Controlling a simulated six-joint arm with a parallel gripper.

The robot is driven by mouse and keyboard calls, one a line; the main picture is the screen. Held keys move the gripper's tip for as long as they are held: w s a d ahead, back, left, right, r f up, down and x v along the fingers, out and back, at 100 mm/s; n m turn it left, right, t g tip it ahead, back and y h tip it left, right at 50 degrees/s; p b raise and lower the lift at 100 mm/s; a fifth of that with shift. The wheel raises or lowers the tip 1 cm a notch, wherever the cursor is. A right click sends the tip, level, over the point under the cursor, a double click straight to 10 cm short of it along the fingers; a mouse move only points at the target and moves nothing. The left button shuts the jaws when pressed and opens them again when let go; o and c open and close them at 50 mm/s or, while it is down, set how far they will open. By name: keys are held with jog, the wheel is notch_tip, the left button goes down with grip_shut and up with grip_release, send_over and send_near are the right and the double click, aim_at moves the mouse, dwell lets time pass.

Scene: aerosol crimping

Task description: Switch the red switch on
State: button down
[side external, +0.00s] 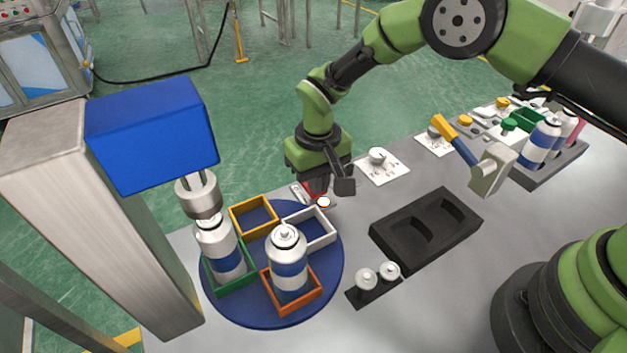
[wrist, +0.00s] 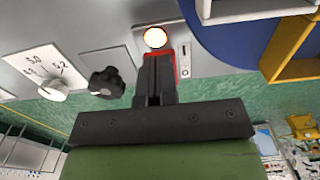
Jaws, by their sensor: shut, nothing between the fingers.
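The red switch (wrist: 175,66) is partly hidden behind my gripper fingers in the wrist view, with its red edge showing at their right and top. In the side external view a bit of the red switch (side external: 310,188) shows below my gripper. My gripper (wrist: 156,58) is shut and empty, its fingertips at the switch. I cannot tell whether they touch it. A bright white round button with an orange rim (wrist: 155,38) sits just beyond the fingertips on the same plate, also seen in the side external view (side external: 323,202).
A black knob (wrist: 107,82) and a white dial (wrist: 54,88) stand left of my fingers in the wrist view. The blue turntable (side external: 255,318) carries coloured square holders and two cans beside the switch. A blue-headed press (side external: 150,130) stands over one can. A black tray (side external: 425,228) lies to the right.

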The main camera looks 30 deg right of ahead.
notch_tip(320, 180, up, 10)
jog(key=shift+r, duration=0.25)
dwell(0.9)
jog(key=s+d+r+m+t+y, duration=0.15)
jog(key=s+d+r, duration=0.25)
jog(key=r, duration=0.4)
jog(key=s+d+r+t, duration=0.2)
jog(key=s+d+r, duration=0.1)
jog(key=r, duration=0.5)
jog(key=s+d+r+m+t, duration=0.1)
jog(key=s+d+t, duration=0.1)
jog(key=s, duration=0.6)
jog(key=s+d+r+m+t, duration=0.1)
jog(key=s+d, duration=0.2)
jog(key=s, duration=0.5)
jog(key=shift+s+d+r+t, duration=0.15)
jog(key=shift+s+r+t, duration=0.1)
jog(key=shift+t, duration=0.1)
jog(key=shift+w+m+y, duration=0.1)
jog(key=shift+m+y, duration=0.15)
